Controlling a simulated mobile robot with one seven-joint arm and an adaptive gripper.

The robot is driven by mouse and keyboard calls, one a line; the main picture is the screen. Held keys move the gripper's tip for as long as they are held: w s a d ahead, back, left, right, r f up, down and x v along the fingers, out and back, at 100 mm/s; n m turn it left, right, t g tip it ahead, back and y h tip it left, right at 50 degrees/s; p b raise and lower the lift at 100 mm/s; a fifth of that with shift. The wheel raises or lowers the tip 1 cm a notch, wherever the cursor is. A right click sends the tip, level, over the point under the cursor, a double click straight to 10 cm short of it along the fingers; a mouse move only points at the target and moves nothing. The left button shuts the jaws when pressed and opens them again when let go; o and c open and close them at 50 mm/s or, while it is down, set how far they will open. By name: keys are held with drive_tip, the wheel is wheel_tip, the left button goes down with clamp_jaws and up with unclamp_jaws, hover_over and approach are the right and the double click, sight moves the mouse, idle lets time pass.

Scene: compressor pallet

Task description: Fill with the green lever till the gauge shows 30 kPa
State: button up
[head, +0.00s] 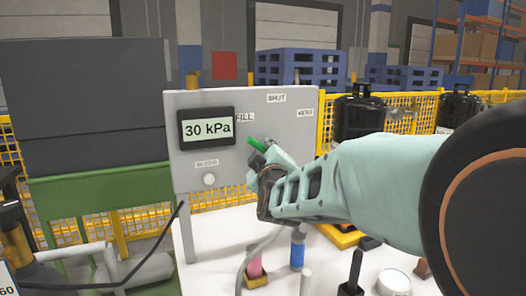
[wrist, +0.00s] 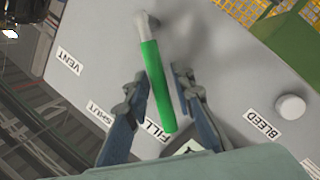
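The green lever (head: 256,144) is on the grey panel (head: 262,108) in the head view, its handle slanting up and left towards the FILL label (head: 245,117). In the wrist view the green lever (wrist: 157,95) runs down from its pivot, its free end by the FILL label (wrist: 157,131). My gripper (wrist: 160,80) is open, with one finger on each side of the lever and a small gap showing on both sides. In the head view my gripper (head: 263,160) is at the lever, its fingers partly hidden. The gauge (head: 206,128) reads 30 kPa.
The SHUT label (head: 276,98) and VENT label (head: 305,113) are on the panel. A white BLEED button (head: 209,179) sits below the gauge. A blue bottle (head: 297,251) and other small items stand on the white table below my arm.

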clamp_jaws()
